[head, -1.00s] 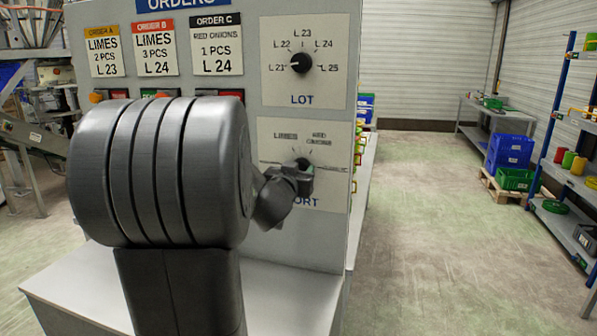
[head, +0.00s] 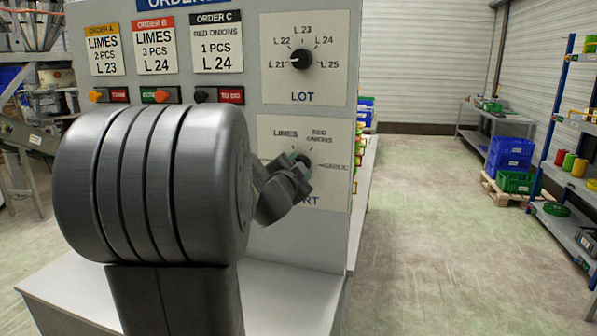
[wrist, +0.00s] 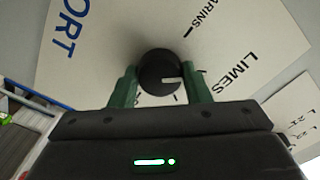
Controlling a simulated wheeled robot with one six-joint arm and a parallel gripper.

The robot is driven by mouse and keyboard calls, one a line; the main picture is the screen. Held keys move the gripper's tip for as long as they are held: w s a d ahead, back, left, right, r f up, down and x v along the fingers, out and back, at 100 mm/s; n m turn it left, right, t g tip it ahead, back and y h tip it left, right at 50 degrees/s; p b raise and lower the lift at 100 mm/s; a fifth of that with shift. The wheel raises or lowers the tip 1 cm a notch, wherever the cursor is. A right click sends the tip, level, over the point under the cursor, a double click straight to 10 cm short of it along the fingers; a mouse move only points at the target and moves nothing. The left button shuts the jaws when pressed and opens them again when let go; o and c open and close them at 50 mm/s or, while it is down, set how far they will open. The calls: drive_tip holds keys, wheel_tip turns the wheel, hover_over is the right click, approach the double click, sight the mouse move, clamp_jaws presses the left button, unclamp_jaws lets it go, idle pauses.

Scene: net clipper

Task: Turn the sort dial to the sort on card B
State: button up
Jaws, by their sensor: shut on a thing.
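Card B (head: 154,46), headed ORDER B, reads LIMES, 3 PCS, L 24. The sort dial (wrist: 157,66) is a round black knob with a white pointer line, on a white plate lettered SORT (head: 288,133). In the wrist view the pointer lies towards the right, on the LIMES side; the exact tick is hard to tell. My gripper (wrist: 161,90) is shut on the dial, one green finger on each side. In the head view my gripper (head: 300,172) covers most of the dial and some of its lettering.
The lot dial (head: 299,59) sits above on the same panel, pointing left towards L 21. Cards A (head: 104,48) and C (head: 216,42) flank card B, with coloured switches and tags below. A pale ledge (head: 290,290) juts out below the panel. Open floor lies to the right.

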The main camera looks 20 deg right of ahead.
drive_tip(key=shift+m, duration=0.8)
drive_tip(key=o, duration=1)
drive_tip(key=v, duration=1.4)
drive_tip(key=shift+p, duration=0.35)
drive_tip(key=shift+w+d, duration=0.15)
